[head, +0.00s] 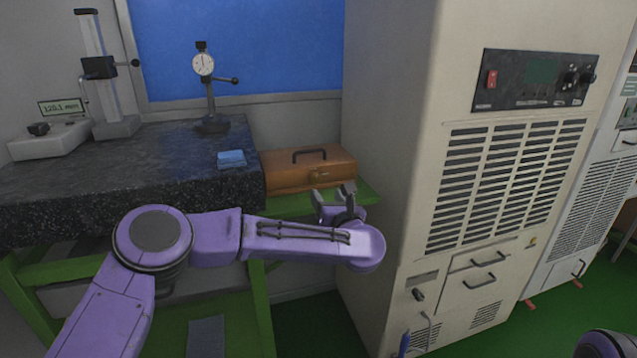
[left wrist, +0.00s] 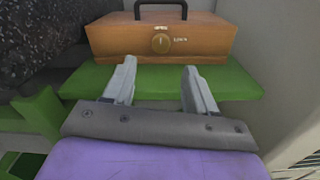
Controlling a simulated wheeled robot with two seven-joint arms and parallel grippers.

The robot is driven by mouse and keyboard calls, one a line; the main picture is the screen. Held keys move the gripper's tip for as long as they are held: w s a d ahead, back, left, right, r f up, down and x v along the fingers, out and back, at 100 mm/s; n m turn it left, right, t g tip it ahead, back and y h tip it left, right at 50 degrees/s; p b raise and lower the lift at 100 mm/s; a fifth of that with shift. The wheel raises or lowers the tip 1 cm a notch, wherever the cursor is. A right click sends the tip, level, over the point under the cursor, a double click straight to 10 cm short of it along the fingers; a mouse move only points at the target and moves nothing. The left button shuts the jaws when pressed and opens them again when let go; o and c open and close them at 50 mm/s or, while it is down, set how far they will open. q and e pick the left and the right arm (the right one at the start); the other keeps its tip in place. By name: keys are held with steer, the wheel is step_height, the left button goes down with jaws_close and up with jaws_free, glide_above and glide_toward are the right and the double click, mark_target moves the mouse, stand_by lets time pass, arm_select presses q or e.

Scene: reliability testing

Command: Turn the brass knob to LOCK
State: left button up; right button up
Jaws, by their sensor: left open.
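The brass knob (left wrist: 161,43) is a round disc on the front of an orange-brown wooden case (left wrist: 110,42) with a dark handle on top. A small mark sits to the right of the knob; it is too small to read surely. In the head view the knob (head: 316,175) shows just above my left gripper (head: 335,192). The case (head: 283,178) rests on a green shelf beside the granite table. My left gripper is open and empty, in front of the case and apart from the knob. It also shows in the left wrist view (left wrist: 160,75). My right gripper is not seen.
A dark granite table (head: 120,160) with a dial gauge stand (head: 211,125), a blue block (head: 231,159) and a height gauge stands left of the case. A tall beige cabinet (head: 390,110) stands close on the right. The green shelf (left wrist: 150,80) has free room before the case.

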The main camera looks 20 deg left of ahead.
mark_target(316, 181)
arm_select(q)
steer(key=p+x, duration=0.1)
steer(key=x, duration=0.6)
steer(key=shift+w+a+p, duration=0.1)
steer(key=shift+w+p, duration=0.05)
steer(key=shift+p, duration=0.15)
steer(key=shift+w+a+f, duration=0.1)
steer(key=shift+w+a, duration=0.2)
steer(key=shift+w, duration=0.25)
steer(key=c, duration=1.1)
